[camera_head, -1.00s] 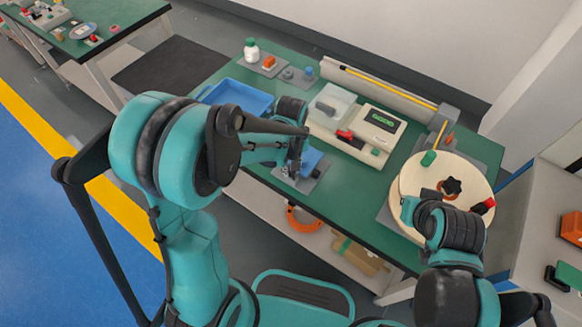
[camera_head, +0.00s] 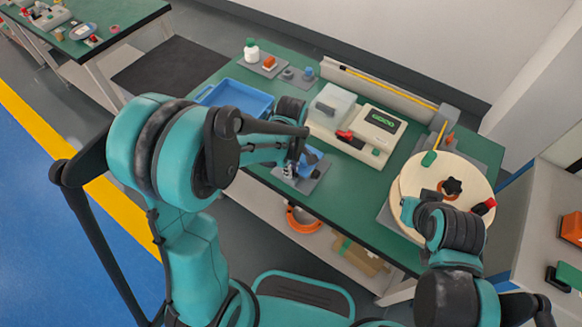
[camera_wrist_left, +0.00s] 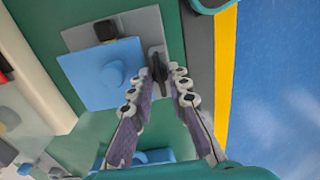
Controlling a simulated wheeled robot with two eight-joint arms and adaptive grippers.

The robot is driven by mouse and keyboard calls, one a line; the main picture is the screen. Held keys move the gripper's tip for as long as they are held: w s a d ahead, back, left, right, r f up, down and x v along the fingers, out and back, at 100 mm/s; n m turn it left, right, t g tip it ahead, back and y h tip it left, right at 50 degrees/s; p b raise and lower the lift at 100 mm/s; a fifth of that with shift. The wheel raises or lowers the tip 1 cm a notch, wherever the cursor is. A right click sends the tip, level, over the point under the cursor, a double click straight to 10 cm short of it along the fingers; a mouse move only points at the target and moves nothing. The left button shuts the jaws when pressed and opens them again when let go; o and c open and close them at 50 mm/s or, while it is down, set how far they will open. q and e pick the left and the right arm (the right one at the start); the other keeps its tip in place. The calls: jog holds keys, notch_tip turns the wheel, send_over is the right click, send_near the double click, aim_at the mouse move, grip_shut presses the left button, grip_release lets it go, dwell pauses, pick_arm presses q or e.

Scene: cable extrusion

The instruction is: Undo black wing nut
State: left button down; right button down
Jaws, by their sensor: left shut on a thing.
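The black wing nut (camera_wrist_left: 157,64) shows in the left wrist view as a dark upright piece between my left fingertips. It is at the right side of a blue block (camera_wrist_left: 92,74) with a round blue knob on its face. My left gripper (camera_wrist_left: 168,74) is shut on the wing nut. In the head view my left gripper (camera_head: 292,170) is at the blue block (camera_head: 310,158) near the table's front edge, and the wing nut is too small to make out there. My right arm's end is by the pale round spool (camera_head: 410,181); its fingers are not clear.
A blue tray (camera_head: 240,97) stands behind my left arm. A cream device (camera_head: 372,128) with a display is to the right of the block. The spool carries a black star knob (camera_head: 452,186). The green table (camera_head: 325,195) is bare in front of the device.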

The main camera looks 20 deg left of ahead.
dwell(0.4)
pick_arm(q)
jog(key=c, duration=1.4)
grip_release()
jog(key=shift+c, duration=0.2)
notch_tip(320, 180, up, 12)
jog(key=s+a+r+m+t, duration=0.1)
jog(key=s+a+m+t, duration=0.1)
jog(key=s+m, duration=0.3)
jog(key=s+a+r+m+t, duration=0.1)
jog(key=s+a+m+t, duration=0.2)
jog(key=m, duration=0.6)
jog(key=s+t, duration=0.2)
jog(key=s, duration=0.1)
jog(key=shift+r, duration=0.25)
